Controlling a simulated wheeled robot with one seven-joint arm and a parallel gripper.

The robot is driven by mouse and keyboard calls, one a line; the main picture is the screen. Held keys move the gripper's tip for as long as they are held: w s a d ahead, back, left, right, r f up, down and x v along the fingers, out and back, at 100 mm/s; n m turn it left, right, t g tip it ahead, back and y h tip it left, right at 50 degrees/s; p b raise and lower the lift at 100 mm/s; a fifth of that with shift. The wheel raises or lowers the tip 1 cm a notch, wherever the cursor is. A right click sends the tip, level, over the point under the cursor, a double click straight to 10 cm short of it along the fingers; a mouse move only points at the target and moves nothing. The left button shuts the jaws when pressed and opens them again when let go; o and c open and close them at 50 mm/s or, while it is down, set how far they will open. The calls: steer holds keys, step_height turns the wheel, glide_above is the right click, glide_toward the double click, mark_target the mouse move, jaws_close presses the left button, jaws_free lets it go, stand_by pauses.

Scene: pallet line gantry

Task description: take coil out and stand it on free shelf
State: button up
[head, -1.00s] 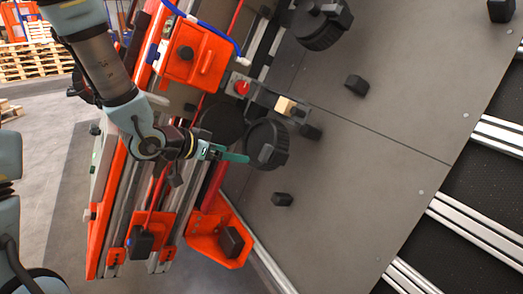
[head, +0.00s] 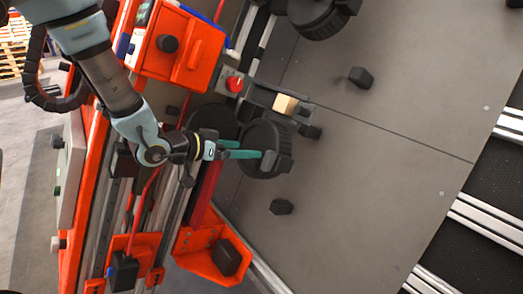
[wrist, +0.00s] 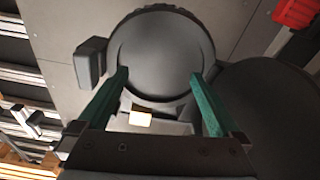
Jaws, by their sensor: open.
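My gripper (head: 257,154) has green fingers and is open, with nothing between the jaws that I can see held. It is at a black round wheel-like part with a ribbed rim (head: 266,140) on the grey panel. In the wrist view this round part (wrist: 160,50) spans the gap between the fingertips; I cannot tell whether they touch it. I cannot tell for sure which thing is the coil. An orange shelf-like bracket (head: 190,248) at the lower middle bears a black block (head: 226,257). A second orange bracket (head: 145,250) to its left also has a black block (head: 124,271).
An orange box (head: 150,62) with a black knob and a red button (head: 235,84) stand close above my gripper. A pale yellow block (head: 285,104) is near the round part. Several black blocks stick out of the grey panel (head: 400,170). A dark disc (wrist: 265,125) is at the wrist view's right.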

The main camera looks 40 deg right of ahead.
mark_target(257, 149)
steer(key=shift+x, duration=3.1)
steer(key=shift+f, duration=0.1)
steer(key=shift+c, duration=0.2)
jaws_close()
